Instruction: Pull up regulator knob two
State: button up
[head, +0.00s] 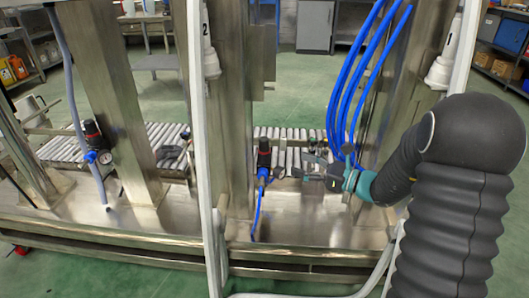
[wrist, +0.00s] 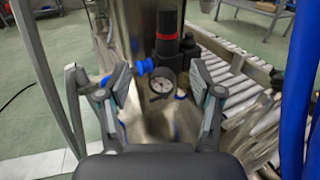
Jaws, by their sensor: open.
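A regulator (head: 264,158) with a dark knob and a red band stands at the middle of the steel frame, by the post with the "2" lance. In the wrist view its red-and-black knob (wrist: 167,35) is upright, above a round pressure gauge (wrist: 162,84). My gripper (head: 306,170) is right of this regulator, apart from it. In the wrist view my gripper (wrist: 159,78) is open and empty, with the gauge showing between its fingers and the knob beyond. A second regulator (head: 92,133) with a gauge is at the left. I see no number on either regulator.
White lance "2" (head: 209,62) hangs left of my gripper, and lance "1" (head: 443,65) hangs at the right. Blue hoses (head: 345,95) run down close to my gripper. A steel post (head: 230,110) stands beside the middle regulator. A roller conveyor (head: 150,140) runs behind.

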aim_at(269, 151)
jog(key=shift+m+t, duration=0.3)
jog(key=shift+t, duration=0.1)
jog(key=x, duration=1.3)
jog(key=shift+w+a+f, duration=0.1)
jog(key=shift+w+f, duration=0.15)
jog(key=shift+w, duration=0.3)
jog(key=shift+c, duration=0.2)
